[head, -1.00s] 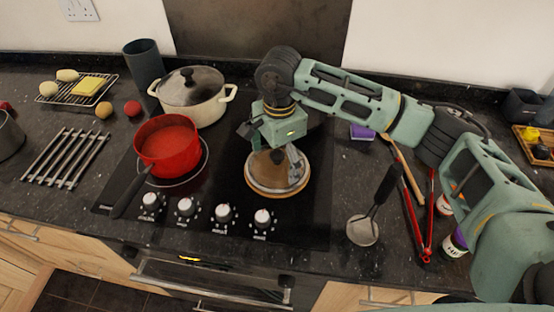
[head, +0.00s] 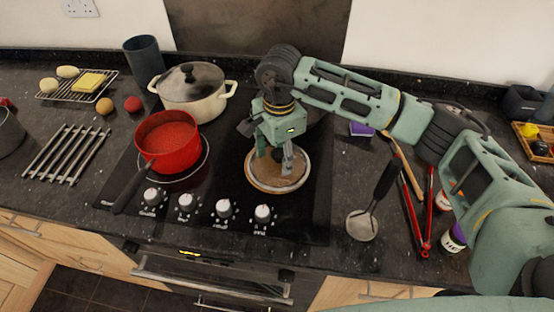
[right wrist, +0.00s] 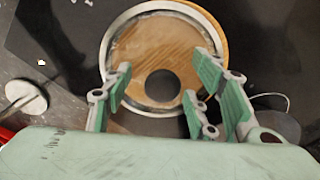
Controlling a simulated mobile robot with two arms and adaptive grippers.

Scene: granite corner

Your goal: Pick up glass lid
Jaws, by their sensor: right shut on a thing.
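The glass lid (head: 264,186) is round with a silver rim and lies over a round wooden board (head: 252,186) on the right part of the hob. In the right wrist view the lid (right wrist: 150,45) is see-through, with wood grain showing below and a dark round knob (right wrist: 162,84) at its middle. My right gripper (head: 276,163) points down at the lid's middle. Its fingers (right wrist: 162,90) stand on either side of the knob and are shut on the lid; the exact contact is hard to see. My left gripper is out of view.
A red pan (head: 168,150) and a cream pot with its own lid (head: 192,108) stand left of my right gripper. Knobs (head: 223,208) line the hob's front. A ladle (head: 362,225) and red tongs (head: 412,222) lie to the right.

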